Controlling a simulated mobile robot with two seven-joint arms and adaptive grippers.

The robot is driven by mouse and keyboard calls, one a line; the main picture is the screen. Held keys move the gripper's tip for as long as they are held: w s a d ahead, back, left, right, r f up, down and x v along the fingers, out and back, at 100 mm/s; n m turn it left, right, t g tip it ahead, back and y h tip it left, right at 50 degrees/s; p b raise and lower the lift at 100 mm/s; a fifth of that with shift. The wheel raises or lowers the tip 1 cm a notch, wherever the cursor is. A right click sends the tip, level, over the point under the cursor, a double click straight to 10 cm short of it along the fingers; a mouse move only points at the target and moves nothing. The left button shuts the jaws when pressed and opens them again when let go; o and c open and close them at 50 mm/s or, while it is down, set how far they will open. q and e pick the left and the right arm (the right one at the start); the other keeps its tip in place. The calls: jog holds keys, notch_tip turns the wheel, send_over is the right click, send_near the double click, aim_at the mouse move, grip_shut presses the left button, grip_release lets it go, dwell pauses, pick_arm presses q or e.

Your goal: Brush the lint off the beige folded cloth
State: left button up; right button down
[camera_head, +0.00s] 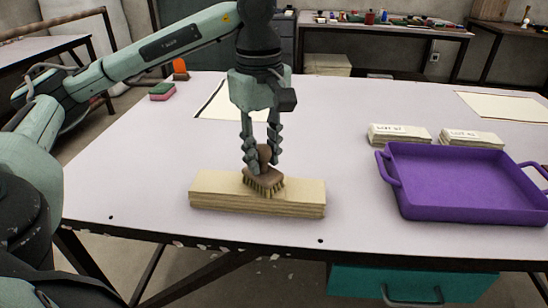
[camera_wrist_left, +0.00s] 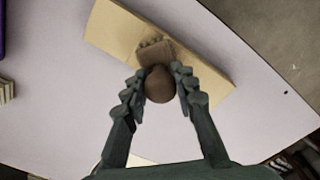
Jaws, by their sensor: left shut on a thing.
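The beige folded cloth (camera_head: 300,197) lies as a flat, layered stack near the front edge of the table. It also shows in the left wrist view (camera_wrist_left: 205,75). My left gripper (camera_head: 261,158) is shut on the round knob of a brown brush (camera_head: 262,181). The bristles point down onto the top of the cloth, around its middle; they look to be touching it. In the left wrist view the brush (camera_wrist_left: 158,82) sits between the two fingers (camera_wrist_left: 160,90). I cannot make out any lint on the cloth. My right gripper is not in view.
A purple tray (camera_head: 392,200) with handles stands at the right. Behind it lie two labelled cloth stacks (camera_head: 398,139) (camera_head: 471,143). A pink and green sponge (camera_head: 162,92) is at the back left. The table is clear left of the cloth and between cloth and tray.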

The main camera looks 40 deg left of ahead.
pick_arm(q)
jog(key=shift+f+b, duration=0.2)
jog(key=shift+b, duration=0.1)
jog(key=shift+w+d, duration=0.25)
jog(key=shift+d, duration=0.25)
jog(key=shift+w+d+f+p, duration=0.1)
jog(key=shift+w+d, duration=0.1)
jog(key=shift+d, duration=0.2)
jog(key=shift+w+d+p, duration=0.1)
jog(key=shift+w+d, duration=0.15)
jog(key=shift+d, duration=0.2)
jog(key=shift+w+d+f+p, duration=0.1)
jog(key=shift+w+d, duration=0.1)
jog(key=shift+d, duration=0.2)
jog(key=shift+r, duration=0.1)
jog(key=shift+w+r+p, duration=0.15)
jog(key=shift+r+p, duration=0.45)
jog(key=shift+r, duration=0.05)
jog(key=shift+a+r+p, duration=0.1)
jog(key=shift+r+p, duration=1.35)
jog(key=shift+r, duration=0.9)
jog(key=shift+r, duration=0.1)
